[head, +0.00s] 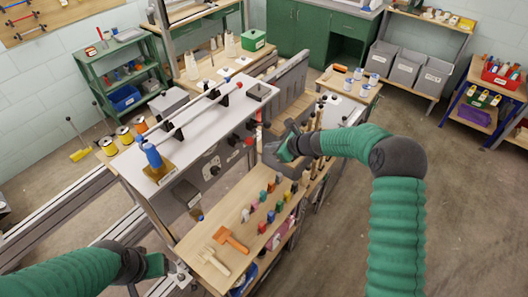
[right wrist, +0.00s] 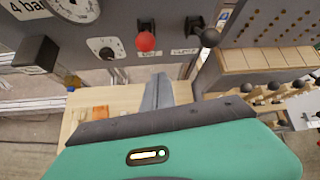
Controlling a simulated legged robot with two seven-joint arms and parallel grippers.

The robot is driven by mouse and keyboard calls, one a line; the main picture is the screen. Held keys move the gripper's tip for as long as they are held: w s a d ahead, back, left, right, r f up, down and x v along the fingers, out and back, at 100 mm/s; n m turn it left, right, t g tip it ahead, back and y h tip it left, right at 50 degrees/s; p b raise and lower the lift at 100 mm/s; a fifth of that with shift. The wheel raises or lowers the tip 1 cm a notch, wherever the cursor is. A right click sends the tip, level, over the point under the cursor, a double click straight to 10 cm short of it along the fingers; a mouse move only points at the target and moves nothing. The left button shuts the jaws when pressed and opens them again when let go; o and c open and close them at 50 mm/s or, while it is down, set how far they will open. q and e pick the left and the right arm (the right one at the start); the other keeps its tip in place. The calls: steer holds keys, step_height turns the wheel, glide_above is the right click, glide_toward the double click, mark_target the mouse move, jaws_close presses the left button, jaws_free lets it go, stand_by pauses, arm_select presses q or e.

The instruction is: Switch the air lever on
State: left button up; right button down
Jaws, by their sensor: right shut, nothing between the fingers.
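A grey control panel (right wrist: 180,65) fills the upper part of the right wrist view. It bears a red ball-ended lever (right wrist: 145,41) and a black ball-ended lever (right wrist: 209,37), each with a small label too blurred to read. I cannot tell which is the air lever. My right gripper (right wrist: 158,88) is shut and empty, with its fingers pointing at the panel below and apart from the red ball. In the head view my right gripper (head: 275,158) is beside the panel's right side. My left gripper (head: 152,266) is at lower left, its fingers unclear.
A pressure gauge (right wrist: 77,8) and a dial (right wrist: 104,48) are left of the red lever. A rack of wooden handles is close to my right gripper.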

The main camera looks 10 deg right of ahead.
step_height(320, 180, up, 5)
steer(key=s, duration=0.3)
steer(key=s+f+n+g+h+b, duration=0.2)
steer(key=s+f+n+b, duration=0.1)
steer(key=s+n, duration=0.6)
steer(key=s+f+n+g+h+b, duration=0.1)
steer(key=s+f+n+b, duration=0.2)
steer(key=s+f+n, duration=0.2)
steer(key=s+f+n+g+h+b, duration=0.2)
steer(key=s+f+n+b, duration=0.2)
steer(key=s+n, duration=0.8)
steer(key=s, duration=0.6)
steer(key=shift+s+a+f+n+g+h, duration=0.15)
steer(key=shift+a+n+g+h, duration=0.15)
steer(key=shift+a, duration=0.1)
steer(key=shift+d, duration=0.15)
